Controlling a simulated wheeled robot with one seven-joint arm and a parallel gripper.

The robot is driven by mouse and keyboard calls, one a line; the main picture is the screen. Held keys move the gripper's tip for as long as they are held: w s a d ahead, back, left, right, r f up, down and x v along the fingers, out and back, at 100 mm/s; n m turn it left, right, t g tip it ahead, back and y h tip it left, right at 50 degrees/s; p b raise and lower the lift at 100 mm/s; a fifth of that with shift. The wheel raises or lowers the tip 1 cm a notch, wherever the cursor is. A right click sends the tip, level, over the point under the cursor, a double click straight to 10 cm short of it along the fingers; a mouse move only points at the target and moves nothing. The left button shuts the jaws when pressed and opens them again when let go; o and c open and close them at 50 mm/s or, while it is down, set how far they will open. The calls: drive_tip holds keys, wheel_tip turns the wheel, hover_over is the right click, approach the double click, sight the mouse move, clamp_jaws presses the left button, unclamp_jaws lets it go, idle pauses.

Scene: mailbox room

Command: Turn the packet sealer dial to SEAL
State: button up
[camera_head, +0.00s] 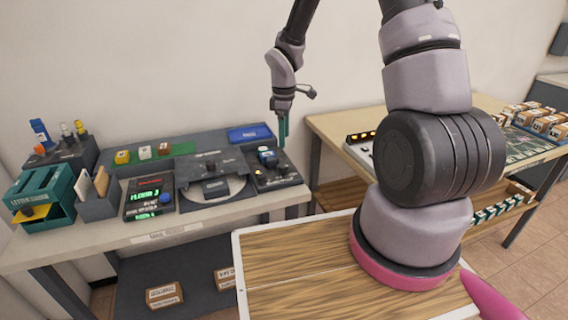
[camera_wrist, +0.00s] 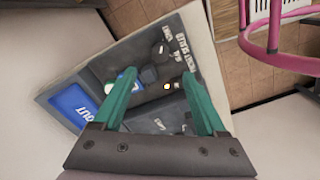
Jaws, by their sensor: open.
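The packet sealer (camera_head: 277,180) is a dark box at the right end of the left bench, with a small lit yellow lamp. In the wrist view the sealer (camera_wrist: 180,52) bears upside-down lettering, and the dial (camera_wrist: 149,75) appears between the fingers, partly hidden by the left one. The dial's setting is too small to read. My gripper (camera_head: 283,141) points down above the sealer, its teal fingers apart and empty. They also show in the wrist view (camera_wrist: 158,77).
A scale-like device with a round plate (camera_head: 214,189) stands just left of the sealer, and a blue tray (camera_head: 250,134) lies behind it. A label unit with a green display (camera_head: 148,198) is farther left. A second table with small boxes (camera_head: 540,122) stands right.

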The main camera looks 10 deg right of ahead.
sight(284, 165)
wheel_tip(284, 165, down, 11)
drive_tip(key=shift+w, duration=0.1)
idle(0.4)
clamp_jaws()
